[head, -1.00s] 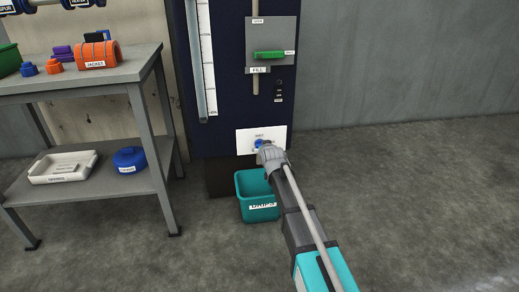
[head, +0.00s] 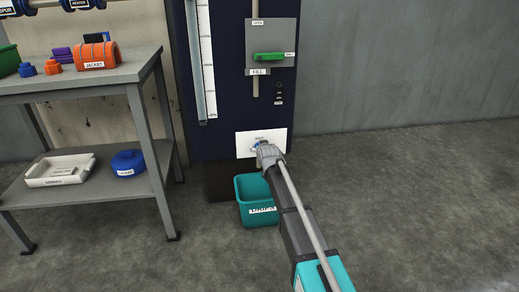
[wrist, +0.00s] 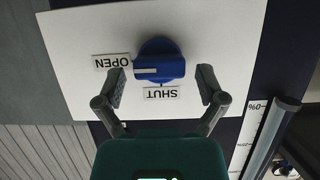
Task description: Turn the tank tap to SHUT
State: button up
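The tank tap is a blue knob (wrist: 160,62) on a white plate (wrist: 85,30) low on the tank. Its white line lies level and points left in the wrist view, toward the OPEN label (wrist: 112,61). The SHUT label (wrist: 160,93) is below the knob in that view, lettered upside down. My gripper (wrist: 161,86) is open, with one finger on each side of the knob and gaps to it. In the head view my gripper (head: 264,148) is at the plate (head: 277,139) and mostly covers the tap.
A teal bin (head: 246,188) stands on the floor below the tap. Above is a grey panel (head: 284,32) with a green FILL lever (head: 268,56). A grey two-level table (head: 95,81) stands on the left. The floor at right is clear.

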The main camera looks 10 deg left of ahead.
jog(key=c, duration=0.9)
jog(key=shift+a+n+h, duration=0.15)
jog(key=shift+n+h, duration=0.55)
jog(key=shift+n, duration=0.3)
jog(key=o, duration=1.2)
jog(key=shift+c, duration=0.2)
